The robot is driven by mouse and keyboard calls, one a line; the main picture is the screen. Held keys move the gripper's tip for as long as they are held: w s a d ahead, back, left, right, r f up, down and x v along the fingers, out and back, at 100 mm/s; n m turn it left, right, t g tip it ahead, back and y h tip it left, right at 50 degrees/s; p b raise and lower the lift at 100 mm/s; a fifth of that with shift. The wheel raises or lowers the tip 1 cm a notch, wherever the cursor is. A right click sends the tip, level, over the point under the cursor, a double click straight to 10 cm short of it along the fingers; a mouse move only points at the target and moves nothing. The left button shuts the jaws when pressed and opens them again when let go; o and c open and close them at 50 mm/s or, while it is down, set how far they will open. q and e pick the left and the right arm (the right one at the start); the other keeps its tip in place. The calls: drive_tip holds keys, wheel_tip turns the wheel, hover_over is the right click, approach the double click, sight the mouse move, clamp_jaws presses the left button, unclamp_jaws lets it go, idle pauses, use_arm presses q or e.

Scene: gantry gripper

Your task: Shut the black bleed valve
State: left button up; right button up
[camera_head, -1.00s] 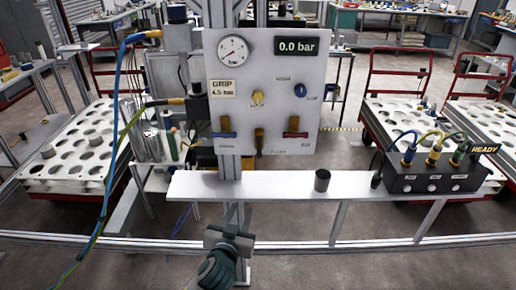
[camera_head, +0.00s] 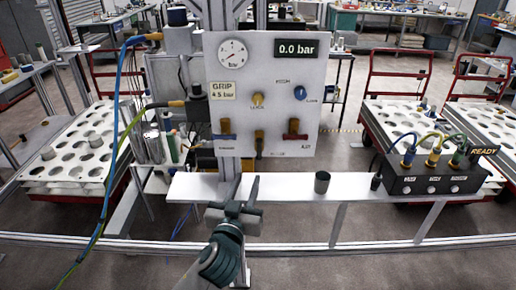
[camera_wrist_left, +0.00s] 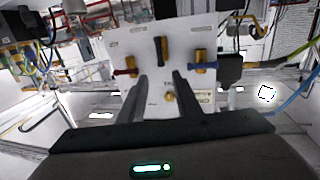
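The middle valve (camera_head: 259,142) of the bottom row on the white panel has a brass body and a dark handle hanging straight down, and I take it as the black bleed valve. It also shows in the left wrist view (camera_wrist_left: 161,50), where the panel appears upside down. Its label is too blurred to read. My left gripper (camera_head: 246,188) is open and empty, below and in front of the valve, apart from it. Its two fingers reach toward the panel in the left wrist view (camera_wrist_left: 161,82). My right gripper is not in view.
A blue-handled valve (camera_head: 226,136) and a red-handled valve (camera_head: 295,133) flank the middle one. A yellow knob (camera_head: 257,99) and blue knob (camera_head: 300,93) sit above. A white shelf (camera_head: 285,186) below the panel carries a dark cup (camera_head: 322,181) and a black connector box (camera_head: 432,180).

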sight(259, 147)
use_arm(q)
drive_tip(key=w+d+p, duration=0.1)
drive_tip(key=w, duration=0.4)
drive_tip(key=w+d+p, duration=0.1)
drive_tip(key=w+p, duration=0.1)
drive_tip(key=w, duration=0.3)
drive_tip(key=w+d+p, duration=0.1)
drive_tip(key=w, duration=0.4)
drive_tip(key=shift+w, duration=0.35)
drive_tip(key=shift+c, duration=0.4)
clamp_jaws()
